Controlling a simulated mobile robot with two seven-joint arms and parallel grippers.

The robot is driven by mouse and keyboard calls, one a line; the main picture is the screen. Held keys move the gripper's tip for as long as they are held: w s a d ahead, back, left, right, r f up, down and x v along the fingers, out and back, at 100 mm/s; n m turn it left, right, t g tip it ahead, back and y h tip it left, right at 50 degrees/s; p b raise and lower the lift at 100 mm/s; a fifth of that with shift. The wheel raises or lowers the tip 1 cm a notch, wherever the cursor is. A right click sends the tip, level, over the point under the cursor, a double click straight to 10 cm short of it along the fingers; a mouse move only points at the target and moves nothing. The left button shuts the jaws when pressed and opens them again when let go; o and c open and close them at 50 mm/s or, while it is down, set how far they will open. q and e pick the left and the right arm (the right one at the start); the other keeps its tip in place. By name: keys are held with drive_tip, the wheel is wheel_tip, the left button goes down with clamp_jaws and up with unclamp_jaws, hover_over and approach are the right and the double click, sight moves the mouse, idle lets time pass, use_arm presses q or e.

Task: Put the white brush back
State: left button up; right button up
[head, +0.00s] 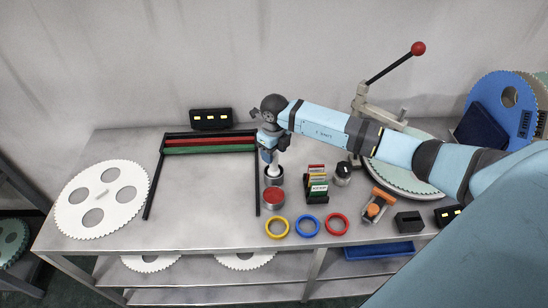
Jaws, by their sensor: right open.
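The white brush (273,170) shows as a small pale shape at the mouth of a grey round pot (273,181), in the middle of the bench. It looks upright, but its lower part is hidden in the pot. My right gripper (269,157) points down directly above it, with its jaws open. The fingers partly cover the brush top, and I cannot tell whether they touch it. My left gripper is not in view.
A red-topped tin (273,196) stands just in front of the pot. Yellow (277,227), blue (307,225) and red (337,223) rings lie in front. A black frame (153,187) is left.

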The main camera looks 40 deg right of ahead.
wheel_tip(320, 180, up, 9)
drive_tip(key=shift+s+f+b, duration=0.1)
drive_tip(key=shift+f+b, duration=0.05)
drive_tip(key=shift+b, duration=0.5)
drive_tip(key=s+a+f+m+t+y, duration=0.1)
drive_tip(key=s+a+m+t+y, duration=0.4)
drive_tip(key=a+y, duration=0.6)
drive_tip(key=s+a+f+m+t+y, duration=0.1)
drive_tip(key=s+a+m+y, duration=0.45)
drive_tip(key=a, duration=0.95)
drive_tip(key=s+d+f+m+t+h, duration=0.2)
drive_tip(key=s+d+f+m+h, duration=0.2)
drive_tip(key=m, duration=0.8)
drive_tip(key=s+d+f+m+t+h, duration=0.2)
drive_tip(key=s+d+f+m+h, duration=0.2)
drive_tip(key=s+f+m+h, duration=0.5)
drive_tip(key=s+f+m, duration=0.3)
drive_tip(key=f+m, duration=0.1)
drive_tip(key=f, duration=0.1)
drive_tip(key=shift+d+t, duration=0.3)
drive_tip(key=shift+d, duration=0.05)
drive_tip(key=shift+s, duration=0.1)
wheel_tip(320, 180, up, 6)
drive_tip(key=p, duration=0.5)
drive_tip(key=shift+d+f+p, duration=0.15)
drive_tip(key=shift+f+p, duration=0.1)
drive_tip(key=shift+p, duration=0.1)
